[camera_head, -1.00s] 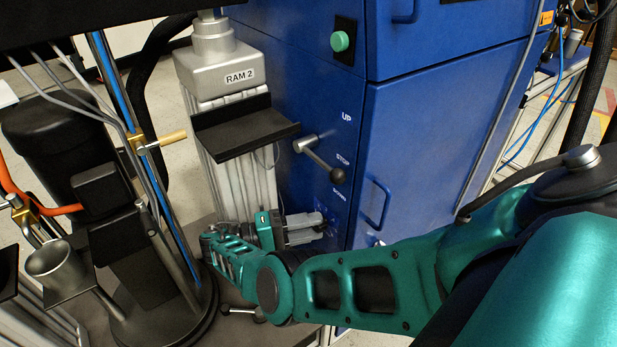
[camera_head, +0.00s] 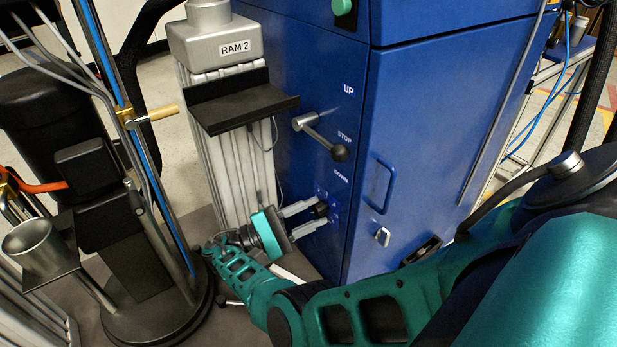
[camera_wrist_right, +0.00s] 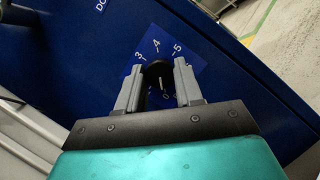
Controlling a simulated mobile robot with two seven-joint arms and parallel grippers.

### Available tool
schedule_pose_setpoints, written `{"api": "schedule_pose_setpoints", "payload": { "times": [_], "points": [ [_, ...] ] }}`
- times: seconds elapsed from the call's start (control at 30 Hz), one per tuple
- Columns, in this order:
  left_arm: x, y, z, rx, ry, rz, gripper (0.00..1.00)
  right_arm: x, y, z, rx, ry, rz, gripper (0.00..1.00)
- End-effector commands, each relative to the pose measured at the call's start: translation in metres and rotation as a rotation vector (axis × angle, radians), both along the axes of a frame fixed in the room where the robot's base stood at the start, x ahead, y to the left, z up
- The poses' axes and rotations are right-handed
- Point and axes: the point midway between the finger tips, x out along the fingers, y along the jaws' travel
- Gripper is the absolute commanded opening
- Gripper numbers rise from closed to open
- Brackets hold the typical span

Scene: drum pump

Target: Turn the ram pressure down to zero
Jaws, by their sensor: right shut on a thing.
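The ram pressure knob is a small black knob (camera_head: 321,210) low on the blue cabinet's front face, below the word DOWN. It also shows in the right wrist view as a black knob (camera_wrist_right: 157,74) on a blue dial plate (camera_wrist_right: 172,48) with the marks 3, 4 and 5 readable. A white line shows on the knob, pointing toward a partly hidden mark. My right gripper (camera_head: 318,216) has its two grey fingers on either side of the knob and is shut on it. My left gripper is not in view.
The lever with a black ball (camera_head: 339,152) sticks out above the knob beside UP, STOP and DOWN. A cabinet handle (camera_head: 379,187) is to the right. The RAM 2 column (camera_head: 222,130) and its black shelf (camera_head: 245,107) stand left.

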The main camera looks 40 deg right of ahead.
Motion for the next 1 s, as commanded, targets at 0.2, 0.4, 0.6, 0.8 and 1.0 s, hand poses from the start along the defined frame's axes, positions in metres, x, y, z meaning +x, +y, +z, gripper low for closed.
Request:
{"api": "schedule_pose_setpoints", "payload": {
  "times": [0.2, 0.4, 0.6, 0.8, 1.0],
  "points": [
    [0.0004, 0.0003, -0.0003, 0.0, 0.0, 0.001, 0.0, 0.0, -0.0006, -0.0007, 0.004, 0.027, 0.002, 0.05],
    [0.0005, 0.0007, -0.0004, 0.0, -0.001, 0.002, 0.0, 0.0001, -0.0007, -0.0006, 0.005, 0.029, 0.001, 0.05],
    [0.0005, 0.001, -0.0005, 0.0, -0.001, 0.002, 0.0, 0.0001, -0.0008, -0.0006, 0.004, 0.028, 0.002, 0.4],
    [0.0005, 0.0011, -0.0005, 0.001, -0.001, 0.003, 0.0, 0.0, -0.0006, -0.0004, 0.004, 0.027, 0.0, 0.59],
    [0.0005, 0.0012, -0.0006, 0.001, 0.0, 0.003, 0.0, 0.0, -0.0003, -0.0002, 0.004, 0.027, 0.0, 0.59]
  ]
}}
